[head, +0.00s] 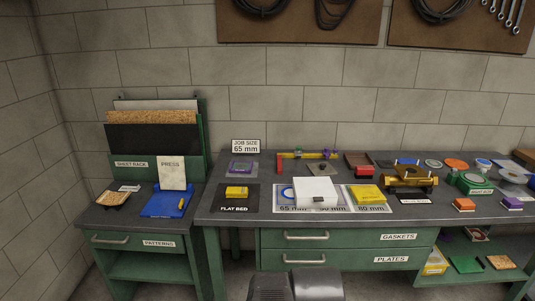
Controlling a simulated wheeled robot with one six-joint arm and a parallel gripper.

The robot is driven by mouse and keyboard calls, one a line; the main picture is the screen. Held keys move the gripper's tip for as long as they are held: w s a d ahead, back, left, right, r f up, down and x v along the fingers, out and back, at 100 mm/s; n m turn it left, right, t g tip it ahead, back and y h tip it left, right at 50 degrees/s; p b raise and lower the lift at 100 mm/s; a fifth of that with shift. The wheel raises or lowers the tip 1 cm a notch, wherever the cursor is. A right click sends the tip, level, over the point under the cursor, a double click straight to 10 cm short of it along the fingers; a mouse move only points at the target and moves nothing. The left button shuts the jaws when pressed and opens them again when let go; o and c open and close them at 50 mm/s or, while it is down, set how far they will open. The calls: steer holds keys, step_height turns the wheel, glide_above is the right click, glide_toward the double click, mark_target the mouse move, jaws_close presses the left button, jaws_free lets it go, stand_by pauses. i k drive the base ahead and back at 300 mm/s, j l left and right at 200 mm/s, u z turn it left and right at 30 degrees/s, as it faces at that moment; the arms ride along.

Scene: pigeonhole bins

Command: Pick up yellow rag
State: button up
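A flat yellow piece (367,195), which looks like a folded rag, lies on the bench at the right end of the size mat, by the 80 mm mark. A smaller yellow item (237,191) lies on the black flat bed mat further left. It is too small to tell whether it is cloth or a block. Nothing visibly covers either one. My gripper does not show. Only a dark grey part, probably mine, shows at the bottom edge, well short of the bench top.
A white box (315,188) stands on the size mat (282,208) close left of the yellow piece. A brass-coloured fixture (410,179) stands close right. The front strip of the bench is mostly clear.

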mark_target(232, 192)
steer(key=i+j, duration=1.35)
steer(key=j+z, duration=0.05)
steer(key=j, duration=0.05)
